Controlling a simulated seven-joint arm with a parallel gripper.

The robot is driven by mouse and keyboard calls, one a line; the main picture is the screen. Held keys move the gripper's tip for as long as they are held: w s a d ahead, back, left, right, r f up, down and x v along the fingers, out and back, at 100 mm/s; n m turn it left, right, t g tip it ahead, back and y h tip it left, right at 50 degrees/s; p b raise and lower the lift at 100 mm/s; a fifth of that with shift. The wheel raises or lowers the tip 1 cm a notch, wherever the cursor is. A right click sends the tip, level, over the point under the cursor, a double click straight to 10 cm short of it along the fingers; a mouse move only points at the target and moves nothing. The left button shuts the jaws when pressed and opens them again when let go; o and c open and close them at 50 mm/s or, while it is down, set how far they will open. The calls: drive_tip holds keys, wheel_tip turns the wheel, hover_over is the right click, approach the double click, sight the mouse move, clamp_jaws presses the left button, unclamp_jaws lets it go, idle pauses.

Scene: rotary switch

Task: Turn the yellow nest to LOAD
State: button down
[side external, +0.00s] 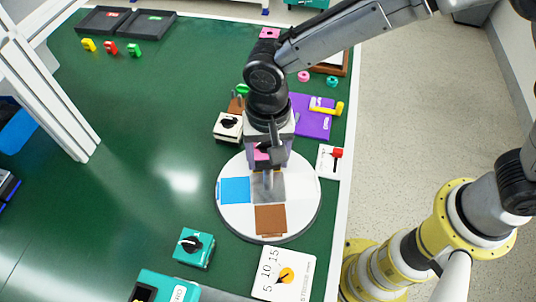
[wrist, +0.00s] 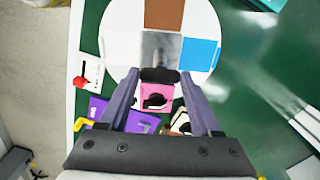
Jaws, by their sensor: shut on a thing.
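A round white turntable (side external: 232,218) carries a blue square (side external: 235,190), a brown square (side external: 270,219) and a grey square (side external: 272,187). It also shows in the wrist view (wrist: 205,25). I see no yellow square on it; my gripper covers its back part in the side view. My gripper (side external: 265,165) points down over the turntable's back edge. In the wrist view its fingertips (wrist: 158,76) are shut on a dark bar-like handle (wrist: 160,75); its lower part is hard to see. I cannot read a LOAD mark.
A white plate with a red lever (side external: 336,154) stands to the right. A teal knob box (side external: 193,247) and a dial plate with a yellow pointer (side external: 286,275) are in front.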

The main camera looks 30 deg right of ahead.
drive_tip(key=shift+r+m, duration=0.15)
drive_tip(key=shift+m, duration=1.15)
drive_tip(key=shift+w+m, duration=0.1)
drive_tip(key=shift+m, duration=0.5)
drive_tip(key=shift+c, duration=0.4)
unclamp_jaws()
wheel_tip(320, 180, up, 14)
drive_tip(key=shift+d, duration=0.1)
